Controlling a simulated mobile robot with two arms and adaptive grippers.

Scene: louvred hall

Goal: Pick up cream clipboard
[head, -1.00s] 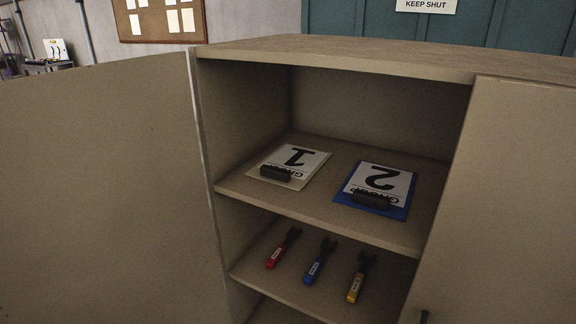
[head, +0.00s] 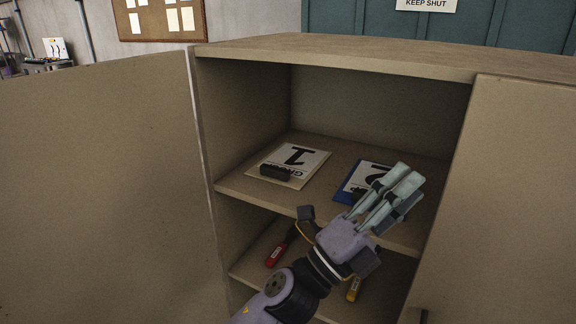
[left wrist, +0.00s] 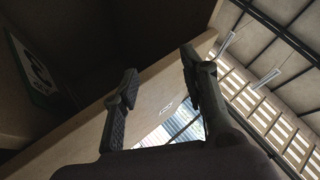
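The cream clipboard (head: 308,161), with a white sheet marked 1 and a dark clip, lies flat on the cabinet's upper shelf at left. My left gripper (head: 404,184) is in front of the shelf's right part, right of the cream clipboard and apart from it. It partly covers the blue clipboard (head: 352,187) marked 2. In the left wrist view the two fingers (left wrist: 160,68) stand apart with nothing between them, so it is open. The cream clipboard is not clearly seen there. My right gripper is not in view.
The upper shelf (head: 240,188) has bare room behind the clipboards. Below, a red-handled tool (head: 275,256) and a yellow-handled one (head: 354,288) show; my arm hides the blue-handled one. Open cabinet doors stand at left (head: 95,190) and right (head: 515,200).

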